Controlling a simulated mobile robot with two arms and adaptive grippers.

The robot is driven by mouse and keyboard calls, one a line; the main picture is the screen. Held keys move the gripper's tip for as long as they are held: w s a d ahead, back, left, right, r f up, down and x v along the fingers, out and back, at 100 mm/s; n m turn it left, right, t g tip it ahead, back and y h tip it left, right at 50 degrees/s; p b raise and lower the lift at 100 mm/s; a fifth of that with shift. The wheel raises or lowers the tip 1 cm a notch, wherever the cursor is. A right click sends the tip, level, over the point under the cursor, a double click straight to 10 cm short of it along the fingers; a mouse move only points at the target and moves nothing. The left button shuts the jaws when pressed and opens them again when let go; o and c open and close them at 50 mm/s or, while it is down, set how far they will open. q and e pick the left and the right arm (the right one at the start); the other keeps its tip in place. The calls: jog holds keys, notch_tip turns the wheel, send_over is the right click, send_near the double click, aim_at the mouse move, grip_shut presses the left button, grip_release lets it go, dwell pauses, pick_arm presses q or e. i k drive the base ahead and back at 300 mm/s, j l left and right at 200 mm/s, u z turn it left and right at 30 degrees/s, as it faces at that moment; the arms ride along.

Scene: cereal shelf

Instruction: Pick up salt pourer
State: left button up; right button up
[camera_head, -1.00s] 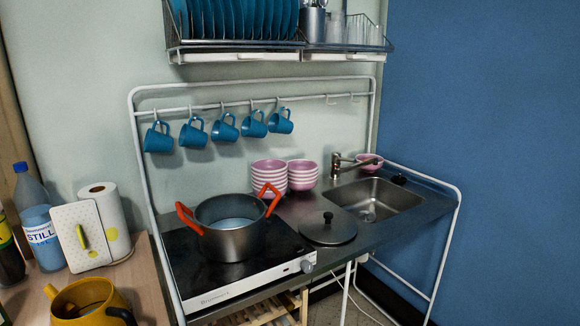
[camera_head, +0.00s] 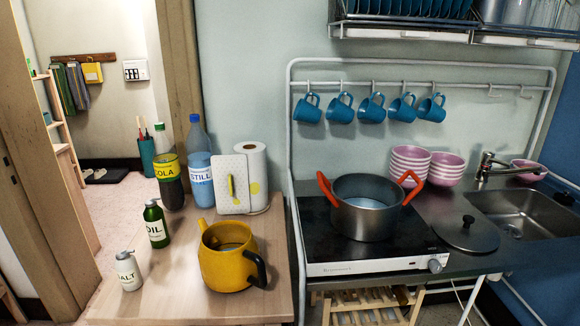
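The salt pourer (camera_head: 128,271) is a small white bottle with a grey top and the word SALT on it. It stands upright near the left front edge of the wooden table (camera_head: 185,305). No gripper shows in the head view, so I cannot see where either one is or whether it is open.
A green oil bottle (camera_head: 156,224) stands just behind the salt. A yellow pot (camera_head: 229,256) stands to its right. Cola (camera_head: 169,180) and water (camera_head: 200,168) bottles and a paper towel roll (camera_head: 257,177) stand behind. A hob with a steel pot (camera_head: 367,212) is at right.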

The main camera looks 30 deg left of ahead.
aim_at(126, 265)
jog(key=u, duration=1.95)
jog(key=z, duration=1.55)
jog(key=i+l+u, duration=0.1)
jog(key=i, duration=0.25)
jog(key=i+l, duration=0.25)
jog(key=i+u, duration=0.05)
jog(key=i, duration=0.05)
